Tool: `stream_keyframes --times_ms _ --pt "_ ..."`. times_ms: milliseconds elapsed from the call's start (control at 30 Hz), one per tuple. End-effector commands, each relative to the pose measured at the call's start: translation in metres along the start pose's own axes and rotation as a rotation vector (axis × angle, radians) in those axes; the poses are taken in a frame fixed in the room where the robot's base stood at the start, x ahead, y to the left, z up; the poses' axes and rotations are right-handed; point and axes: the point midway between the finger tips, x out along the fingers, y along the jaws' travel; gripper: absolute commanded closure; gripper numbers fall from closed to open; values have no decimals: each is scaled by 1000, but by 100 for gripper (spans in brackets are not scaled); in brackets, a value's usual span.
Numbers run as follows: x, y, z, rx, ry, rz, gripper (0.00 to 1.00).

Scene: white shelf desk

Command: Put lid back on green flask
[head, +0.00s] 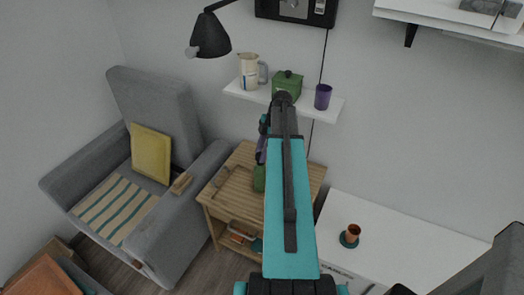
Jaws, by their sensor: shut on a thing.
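The green flask (260,178) stands on the wooden side table, partly hidden by my arm on its right. My gripper (261,156) points down just above the flask's top, mostly behind my teal arm. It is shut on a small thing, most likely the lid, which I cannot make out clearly. I cannot tell whether that thing touches the flask.
The wooden side table (312,172) holds a wooden tray (233,187). Above it, a white wall shelf (255,98) carries a jug (248,70), a green pot (287,88) and a purple cup (322,96). A grey armchair (160,95) is left; a white desk (410,240) is right.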

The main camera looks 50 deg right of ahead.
Motion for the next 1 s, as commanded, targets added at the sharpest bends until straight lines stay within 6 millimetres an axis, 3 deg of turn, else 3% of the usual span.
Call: stream_keyframes --times_ms 300,1000 --pt "17 0 5 0 0 -1 89" --pt "18 0 6 0 0 -1 89"
